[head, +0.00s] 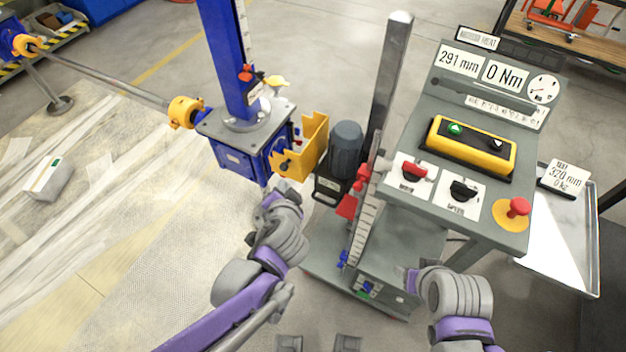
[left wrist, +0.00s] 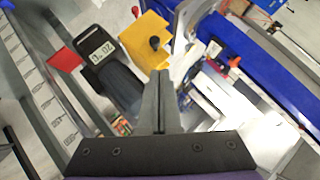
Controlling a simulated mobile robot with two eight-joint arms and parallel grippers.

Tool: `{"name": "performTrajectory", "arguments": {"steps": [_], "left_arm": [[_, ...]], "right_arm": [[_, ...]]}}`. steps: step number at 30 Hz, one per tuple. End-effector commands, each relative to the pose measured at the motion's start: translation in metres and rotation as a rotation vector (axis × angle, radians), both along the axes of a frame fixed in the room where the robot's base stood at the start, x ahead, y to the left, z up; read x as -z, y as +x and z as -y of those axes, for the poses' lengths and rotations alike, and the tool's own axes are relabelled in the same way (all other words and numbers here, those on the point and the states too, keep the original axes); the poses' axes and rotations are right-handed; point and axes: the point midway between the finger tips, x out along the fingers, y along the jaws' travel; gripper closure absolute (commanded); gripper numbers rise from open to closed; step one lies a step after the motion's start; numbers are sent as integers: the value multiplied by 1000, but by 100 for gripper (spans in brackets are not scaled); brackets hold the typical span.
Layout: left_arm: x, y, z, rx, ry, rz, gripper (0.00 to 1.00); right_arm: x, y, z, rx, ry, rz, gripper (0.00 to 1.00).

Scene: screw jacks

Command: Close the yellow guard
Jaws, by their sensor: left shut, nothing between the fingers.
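The yellow guard (head: 305,147) is at the right side of the blue screw jack housing (head: 240,152), beside the grey motor. It stands out from the housing, with a dark knob on its face, and looks open. In the left wrist view the guard (left wrist: 146,42) lies just beyond my fingertips. My left gripper (head: 277,192) is shut and empty, just below and in front of the guard; its fingers show closed in the left wrist view (left wrist: 162,78). I cannot tell if it touches the guard. My right arm is at the lower right by the console; its fingertips are hidden.
The grey motor (head: 345,148) stands right of the guard, with a red flag (head: 347,206) and an upright scale (head: 362,225) beside it. The control console (head: 460,140) fills the right. A shaft (head: 100,75) runs left from the jack.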

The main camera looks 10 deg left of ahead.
Motion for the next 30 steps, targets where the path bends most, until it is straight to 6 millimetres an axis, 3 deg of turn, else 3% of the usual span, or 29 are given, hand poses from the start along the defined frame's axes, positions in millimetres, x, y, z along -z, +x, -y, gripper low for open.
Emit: {"name": "performTrajectory", "arguments": {"steps": [3, 8, 24, 30], "left_arm": [[0, 9, 14, 48, 42, 40, 100], [3, 19, 16, 59, 56, 52, 100], [51, 101, -3, 55, 54, 50, 100], [70, 106, -21, 56, 54, 50, 100]], "right_arm": [[2, 0, 0, 0, 0, -1, 38], [4, -1, 0, 0, 0, -2, 38], [16, -4, 0, 0, 0, -7, 38], [20, -4, 0, 0, 0, -9, 38]]}}
